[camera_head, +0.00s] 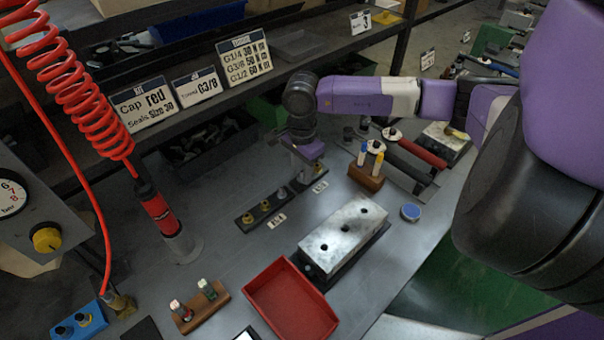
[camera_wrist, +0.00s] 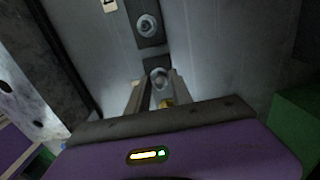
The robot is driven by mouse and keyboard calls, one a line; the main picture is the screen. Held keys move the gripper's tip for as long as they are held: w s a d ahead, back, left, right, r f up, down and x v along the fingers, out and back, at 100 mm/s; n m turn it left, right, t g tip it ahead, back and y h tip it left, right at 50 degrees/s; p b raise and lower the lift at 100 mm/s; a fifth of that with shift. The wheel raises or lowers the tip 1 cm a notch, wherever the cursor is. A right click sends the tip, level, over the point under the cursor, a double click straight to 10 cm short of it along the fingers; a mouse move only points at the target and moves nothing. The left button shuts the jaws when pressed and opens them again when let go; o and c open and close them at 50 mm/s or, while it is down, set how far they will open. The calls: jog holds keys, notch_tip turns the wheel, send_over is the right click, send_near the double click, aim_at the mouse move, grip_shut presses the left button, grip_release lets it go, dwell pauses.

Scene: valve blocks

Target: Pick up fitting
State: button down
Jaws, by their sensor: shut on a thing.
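My gripper (camera_head: 304,178) points down over the right part of the dark fitting rack in the head view. In the wrist view its two fingers (camera_wrist: 156,93) are shut on a small fitting. A round grey metal end (camera_wrist: 159,77) shows at the fingertips, and a brass-coloured bit (camera_wrist: 167,103) shows between the fingers nearer the palm. The fingers hide much of it. I cannot tell whether it is clear of the rack. Other fittings stand in the dark rack (camera_head: 238,222), some brass (camera_head: 265,206) and one grey (camera_head: 281,193). Another grey fitting (camera_wrist: 147,26) shows ahead of the fingers.
A metal block with holes (camera_head: 343,232) lies in front of the rack. A red tray (camera_head: 291,303) stands nearer. A wooden holder with small bottles (camera_head: 367,178) is right of my gripper. A red coiled hose (camera_head: 75,90) hangs at left. A shelf with signs (camera_head: 245,60) is behind.

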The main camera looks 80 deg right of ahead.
notch_tip(320, 180, up, 20)
jog(key=b, duration=0.2)
jog(key=shift+f, duration=0.25)
